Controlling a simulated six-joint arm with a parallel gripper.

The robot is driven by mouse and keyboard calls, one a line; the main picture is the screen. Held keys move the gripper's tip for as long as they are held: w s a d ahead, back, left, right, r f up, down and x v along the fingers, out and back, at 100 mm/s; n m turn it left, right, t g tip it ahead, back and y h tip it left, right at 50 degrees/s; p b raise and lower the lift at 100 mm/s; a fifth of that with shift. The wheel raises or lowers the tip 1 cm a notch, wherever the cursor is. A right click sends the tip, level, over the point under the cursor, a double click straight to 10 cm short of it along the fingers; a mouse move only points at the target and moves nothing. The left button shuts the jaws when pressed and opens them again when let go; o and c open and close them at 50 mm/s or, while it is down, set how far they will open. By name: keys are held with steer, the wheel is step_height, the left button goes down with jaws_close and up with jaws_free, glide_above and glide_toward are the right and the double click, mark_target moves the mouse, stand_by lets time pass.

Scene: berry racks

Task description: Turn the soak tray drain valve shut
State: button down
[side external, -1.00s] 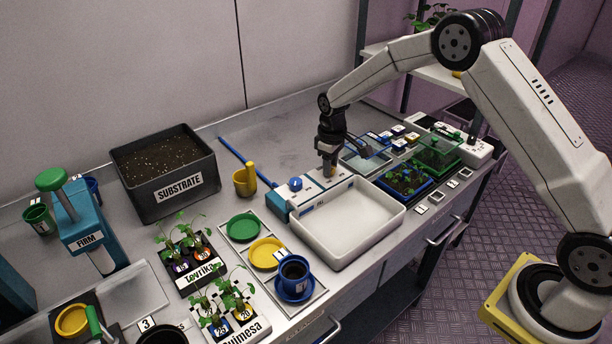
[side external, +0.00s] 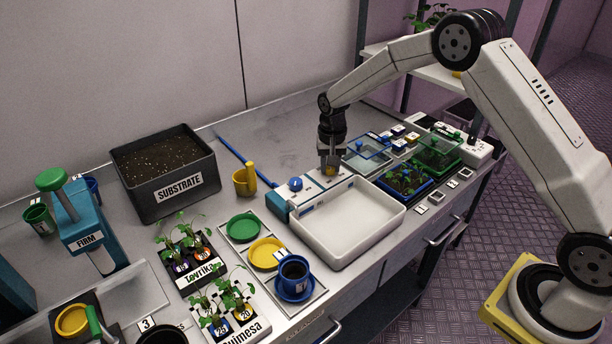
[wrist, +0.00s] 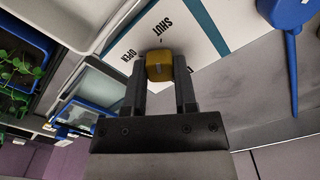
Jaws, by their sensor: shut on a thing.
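The drain valve is a yellow knob (wrist: 160,66) on the white panel (wrist: 207,22) behind the soak tray. Around it the panel reads SHUT and OPEN in the wrist view. In the side view the knob (side external: 329,171) shows low between my fingers. My gripper (wrist: 161,64) points down and is shut on the knob, one finger on each side. I cannot tell clearly which label the knob's mark lines up with. The soak tray (side external: 347,245) is a white, empty-looking basin in front of the panel.
A blue knob (side external: 295,184) stands on the same panel, left of my gripper. Blue and green plant trays (side external: 405,181) are close on the right. The bench behind is mostly clear.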

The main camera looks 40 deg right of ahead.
steer(key=shift+m, duration=1)
steer(key=shift+c, duration=2)
jaws_free()
steer(key=shift+r, duration=0.1)
steer(key=shift+r, duration=3.85)
steer(key=s+a+n+t, duration=0.1)
steer(key=s+n, duration=0.3)
steer(key=s, duration=0.8)
steer(key=s+a+n+t, duration=0.1)
steer(key=s+n, duration=0.4)
steer(key=s, duration=0.8)
steer(key=shift+s+a+r+t, duration=0.15)
steer(key=shift+s+a+t, duration=0.15)
steer(key=shift+a, duration=0.55)
